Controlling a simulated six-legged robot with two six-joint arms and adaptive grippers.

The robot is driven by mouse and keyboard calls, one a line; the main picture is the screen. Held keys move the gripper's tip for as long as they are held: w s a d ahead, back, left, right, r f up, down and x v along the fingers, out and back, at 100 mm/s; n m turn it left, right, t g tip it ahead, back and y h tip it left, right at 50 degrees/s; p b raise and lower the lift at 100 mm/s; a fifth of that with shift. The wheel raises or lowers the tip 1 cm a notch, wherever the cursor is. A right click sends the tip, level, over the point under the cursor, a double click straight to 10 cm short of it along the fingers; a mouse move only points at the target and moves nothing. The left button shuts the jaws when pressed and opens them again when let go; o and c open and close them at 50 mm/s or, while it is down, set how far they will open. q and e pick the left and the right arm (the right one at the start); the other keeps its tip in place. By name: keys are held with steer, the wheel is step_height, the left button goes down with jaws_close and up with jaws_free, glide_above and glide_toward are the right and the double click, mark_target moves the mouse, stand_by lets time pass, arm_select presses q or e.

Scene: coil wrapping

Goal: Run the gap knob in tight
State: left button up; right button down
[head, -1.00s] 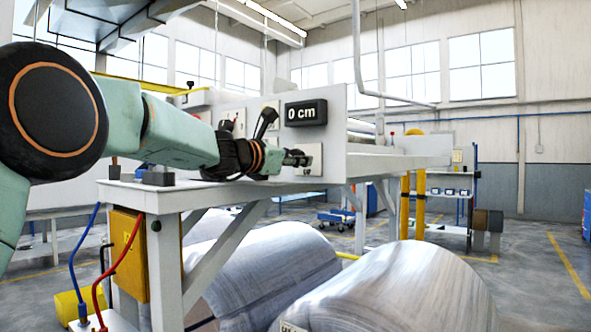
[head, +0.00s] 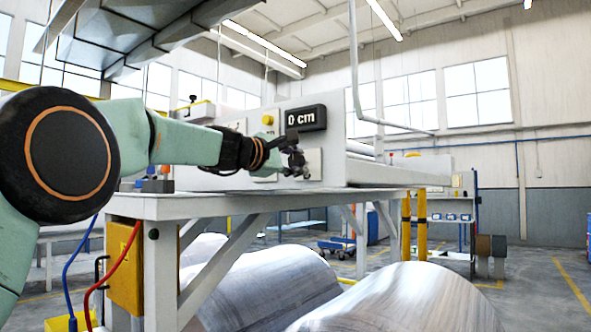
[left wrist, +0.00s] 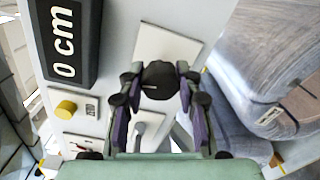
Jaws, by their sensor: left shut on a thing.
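The black round gap knob (left wrist: 160,80) sits on a pale plate (left wrist: 178,45) on the machine's panel, between the two fingers of my left gripper (left wrist: 157,92). The fingers are shut on its sides. In the head view my left gripper (head: 295,162) is at the panel's plate (head: 315,160), below the display, and the knob is hard to make out there. The black display (head: 305,117) reads "0 cm"; it also shows sideways in the left wrist view (left wrist: 68,42). My right gripper is out of view.
A yellow button (head: 267,119) is on the panel left of the display. A lever (left wrist: 148,125) is close to my left fingers. Large wrapped coils (head: 265,285) lie below the white table (head: 185,207). A yellow box (head: 125,262) hangs at the table's left leg.

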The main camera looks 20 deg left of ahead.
arm_select(q)
steer(key=shift+f+m+b, duration=0.1)
steer(key=shift+m+b, duration=0.35)
steer(key=shift+m, duration=0.55)
steer(key=o, duration=1.2)
steer(key=shift+s, duration=0.15)
